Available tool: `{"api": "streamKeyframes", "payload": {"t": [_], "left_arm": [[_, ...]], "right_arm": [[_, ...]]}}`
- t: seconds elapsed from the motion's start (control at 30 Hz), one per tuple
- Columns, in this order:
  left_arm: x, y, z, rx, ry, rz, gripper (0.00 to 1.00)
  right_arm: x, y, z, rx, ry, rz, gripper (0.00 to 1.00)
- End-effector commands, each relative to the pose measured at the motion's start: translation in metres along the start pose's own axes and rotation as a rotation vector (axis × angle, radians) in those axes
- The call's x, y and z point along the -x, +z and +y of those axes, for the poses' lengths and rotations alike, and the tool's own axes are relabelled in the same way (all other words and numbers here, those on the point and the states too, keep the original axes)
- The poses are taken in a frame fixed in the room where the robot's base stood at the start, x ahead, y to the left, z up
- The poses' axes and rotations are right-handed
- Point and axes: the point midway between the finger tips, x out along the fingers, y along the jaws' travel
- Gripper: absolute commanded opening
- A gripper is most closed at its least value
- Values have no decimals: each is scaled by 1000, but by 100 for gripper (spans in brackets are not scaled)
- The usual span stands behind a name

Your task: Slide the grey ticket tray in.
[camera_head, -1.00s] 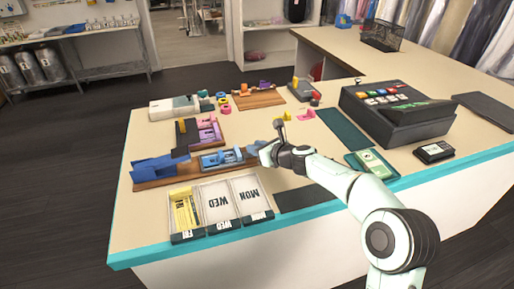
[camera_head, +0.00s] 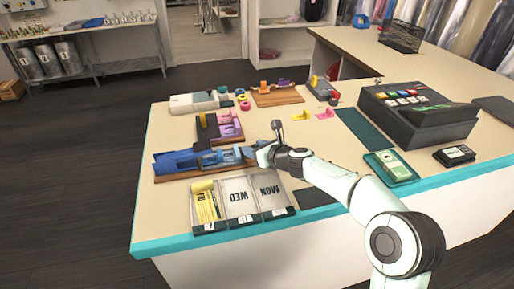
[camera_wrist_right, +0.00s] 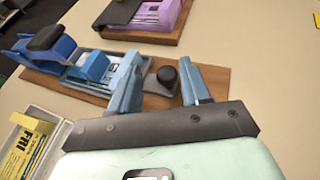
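A round black knob (camera_wrist_right: 167,76) stands at the tray's right end. My right gripper (camera_head: 262,152) is low over the board's right end. In the wrist view its two fingers (camera_wrist_right: 160,92) are apart, on either side of the knob. Finger contact cannot be told. My left gripper is out of view.
A purple device (camera_head: 229,125) on a wooden board stands behind. A day-marked bin rack (camera_head: 248,216) with yellow tickets lies in front, close to my arm. A dark till (camera_head: 418,111) stands to the right. The counter's left front corner (camera_head: 155,225) is clear.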

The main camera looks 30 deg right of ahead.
Motion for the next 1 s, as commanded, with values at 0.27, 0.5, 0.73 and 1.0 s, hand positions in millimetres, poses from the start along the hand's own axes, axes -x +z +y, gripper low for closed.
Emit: {"api": "streamKeyframes", "payload": {"t": [0.27,0.5,0.73,1.0], "left_arm": [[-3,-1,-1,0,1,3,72],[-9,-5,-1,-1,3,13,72],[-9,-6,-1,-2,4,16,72],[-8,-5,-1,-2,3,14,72]], "right_arm": [[12,0,-3,3,-6,-1,47],[58,0,-2,3,-7,-2,47],[107,1,-1,2,-5,-1,47],[132,0,0,1,-1,0,47]]}}
